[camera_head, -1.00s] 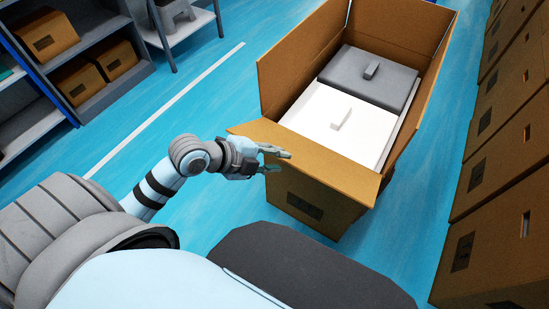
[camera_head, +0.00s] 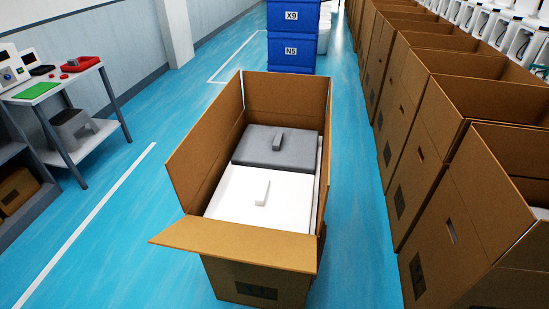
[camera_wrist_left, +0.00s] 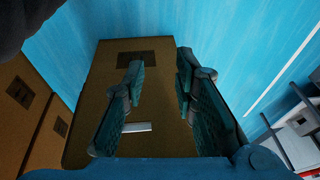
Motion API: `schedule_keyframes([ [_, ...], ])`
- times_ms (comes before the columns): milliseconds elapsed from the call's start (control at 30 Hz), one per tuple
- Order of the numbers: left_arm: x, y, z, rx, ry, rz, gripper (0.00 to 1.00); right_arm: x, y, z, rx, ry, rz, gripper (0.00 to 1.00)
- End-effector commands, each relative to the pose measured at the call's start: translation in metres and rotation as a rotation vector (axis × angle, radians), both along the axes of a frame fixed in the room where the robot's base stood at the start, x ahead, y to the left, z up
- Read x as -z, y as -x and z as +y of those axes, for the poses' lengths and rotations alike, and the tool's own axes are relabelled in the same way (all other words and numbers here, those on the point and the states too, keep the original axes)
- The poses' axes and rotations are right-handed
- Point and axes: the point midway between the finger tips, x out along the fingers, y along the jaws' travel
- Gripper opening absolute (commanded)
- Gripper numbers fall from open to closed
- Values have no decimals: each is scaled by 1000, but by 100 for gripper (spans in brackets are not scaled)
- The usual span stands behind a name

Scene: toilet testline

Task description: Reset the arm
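My left gripper (camera_wrist_left: 160,64) shows only in the left wrist view. Its two teal fingers stand apart with nothing held between them. A brown cardboard box face (camera_wrist_left: 108,85) with a dark label and a pale slot lies behind the fingers; I cannot tell how far off it is. No arm or gripper shows in the head view. My right gripper is not in view.
An open carton (camera_head: 232,242) holds a white lidded part (camera_head: 240,195) and a grey one (camera_head: 275,145). Open cartons (camera_head: 430,170) line the right. Blue crates (camera_head: 291,50) stand behind. A side table (camera_head: 55,90) is at left. Blue floor (camera_head: 110,240) is clear left of the carton.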

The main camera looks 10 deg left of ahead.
Motion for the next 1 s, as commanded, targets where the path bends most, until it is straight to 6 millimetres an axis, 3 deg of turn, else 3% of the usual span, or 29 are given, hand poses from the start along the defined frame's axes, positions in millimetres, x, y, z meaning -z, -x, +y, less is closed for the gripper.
schedule_keyframes([
  [167, 90, 7, 9, -12, 2, 49, 26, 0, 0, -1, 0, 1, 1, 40],
  [267, 146, 27, 14, -20, 4, 84, 26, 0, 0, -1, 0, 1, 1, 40],
  [400, 222, 83, 19, -34, 9, 137, 26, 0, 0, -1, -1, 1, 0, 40],
  [500, 253, 127, 20, -42, 13, 166, 26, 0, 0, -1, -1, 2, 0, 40],
  [600, 265, 154, 20, -45, 15, 179, 26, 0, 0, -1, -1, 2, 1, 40],
  [667, 267, 161, 20, -47, 15, 182, 26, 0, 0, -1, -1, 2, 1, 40],
  [1000, 268, 163, 21, -47, 15, 184, 26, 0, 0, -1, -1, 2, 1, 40],
])
